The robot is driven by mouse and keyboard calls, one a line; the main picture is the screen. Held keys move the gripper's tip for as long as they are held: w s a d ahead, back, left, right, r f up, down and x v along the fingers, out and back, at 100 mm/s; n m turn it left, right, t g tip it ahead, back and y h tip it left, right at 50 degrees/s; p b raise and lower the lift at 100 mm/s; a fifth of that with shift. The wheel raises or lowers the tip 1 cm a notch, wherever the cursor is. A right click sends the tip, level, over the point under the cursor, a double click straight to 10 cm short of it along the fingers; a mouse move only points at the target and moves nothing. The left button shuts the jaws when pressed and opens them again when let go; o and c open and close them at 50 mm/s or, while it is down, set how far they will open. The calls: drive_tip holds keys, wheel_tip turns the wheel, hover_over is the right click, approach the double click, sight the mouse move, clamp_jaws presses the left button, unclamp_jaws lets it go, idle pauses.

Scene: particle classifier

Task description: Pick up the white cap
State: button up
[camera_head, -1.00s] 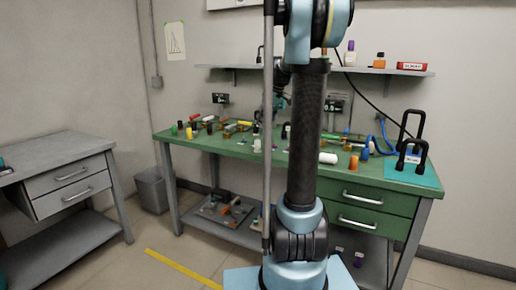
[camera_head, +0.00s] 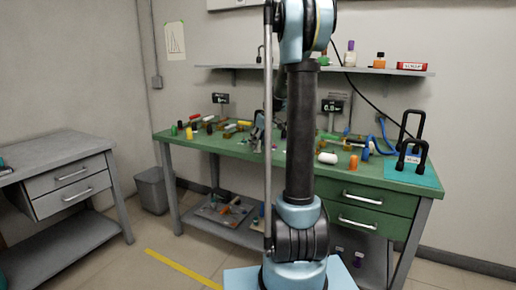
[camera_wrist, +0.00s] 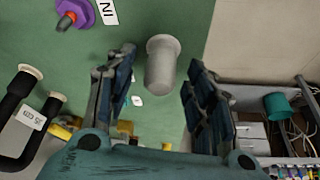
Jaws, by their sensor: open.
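The white cap (camera_wrist: 161,66) shows in the wrist view as a pale, flanged cylinder near the front edge of the green bench (camera_wrist: 184,18). My gripper (camera_wrist: 160,60) is open, with one finger on each side of the cap in that picture. Gaps show between the cap and both fingers, and I cannot tell how far the fingertips are above the bench. In the head view my gripper (camera_head: 260,136) is small and low over the left-middle of the green bench (camera_head: 228,148). The cap is too small and covered there to make out clearly.
A purple part with a red knob (camera_wrist: 75,14) and a black handle (camera_wrist: 18,110) lie to the left in the wrist view. In the head view a white cylinder (camera_head: 327,158) and an orange cylinder (camera_head: 353,162) stand right of my arm. Several coloured parts crowd the bench's left.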

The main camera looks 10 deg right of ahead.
drive_tip(key=shift+w+a+f, duration=0.15)
drive_tip(key=shift+f, duration=0.4)
drive_tip(key=c, duration=1)
drive_tip(key=shift+o, duration=0.2)
drive_tip(key=shift+r, duration=0.1)
wheel_tip(320, 180, up, 10)
drive_tip(key=shift+f, duration=0.1)
